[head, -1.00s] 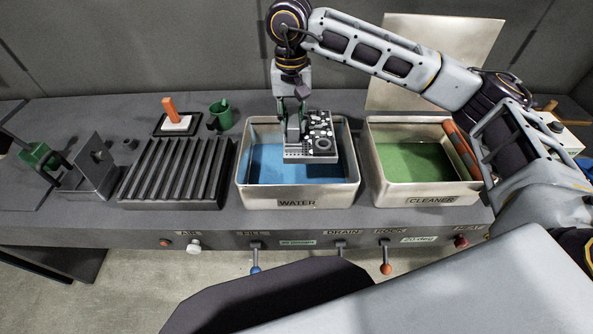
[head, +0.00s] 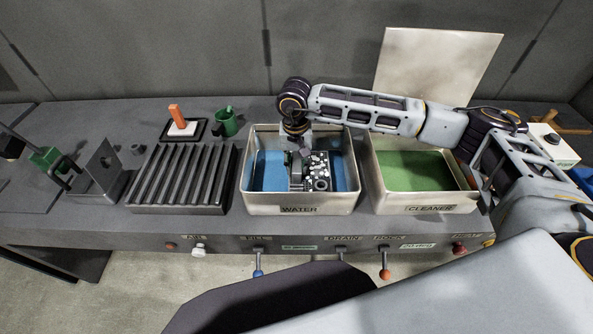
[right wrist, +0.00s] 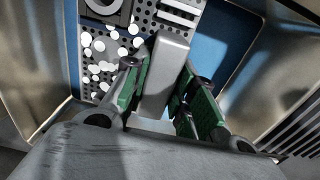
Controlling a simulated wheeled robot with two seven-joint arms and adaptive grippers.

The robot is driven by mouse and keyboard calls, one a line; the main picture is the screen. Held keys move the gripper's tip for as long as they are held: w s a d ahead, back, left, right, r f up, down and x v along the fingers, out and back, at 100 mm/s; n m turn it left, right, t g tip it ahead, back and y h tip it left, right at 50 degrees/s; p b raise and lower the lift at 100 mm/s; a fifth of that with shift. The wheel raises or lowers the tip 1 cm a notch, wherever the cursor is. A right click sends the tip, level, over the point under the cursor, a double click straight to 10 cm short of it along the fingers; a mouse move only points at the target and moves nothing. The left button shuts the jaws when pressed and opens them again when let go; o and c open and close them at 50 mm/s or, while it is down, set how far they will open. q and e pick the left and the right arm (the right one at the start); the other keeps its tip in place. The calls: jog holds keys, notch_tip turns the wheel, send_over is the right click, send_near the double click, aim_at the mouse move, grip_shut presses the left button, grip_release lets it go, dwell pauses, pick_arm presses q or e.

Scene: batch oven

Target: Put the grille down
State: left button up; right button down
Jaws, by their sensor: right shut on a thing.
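The grille (head: 317,170), a dark perforated plate with round and block-like parts and white spots on it, is down inside the steel WATER tank (head: 300,203), within its walls. My right gripper (head: 297,157) reaches down into the tank from above at the grille's left side. In the right wrist view its green-padded fingers (right wrist: 165,92) are shut on a grey upright handle beside the perforated plate (right wrist: 143,18). I cannot tell whether the grille touches the tank floor. My left gripper is not in view.
The CLEANER tank (head: 425,203) with green liquid stands to the right, its lid (head: 440,70) raised behind. A ribbed black rack (head: 180,178) is to the left. Levers line the bench front.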

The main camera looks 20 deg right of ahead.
jog(key=shift+f, duration=0.45)
jog(key=shift+f+p, duration=0.45)
jog(key=shift+f, duration=1.45)
jog(key=shift+f, duration=0.15)
jog(key=c, duration=1.2)
grip_release()
jog(key=shift+o, duration=0.2)
notch_tip(320, 180, up, 12)
jog(key=b, duration=0.3)
jog(key=shift+a, duration=0.1)
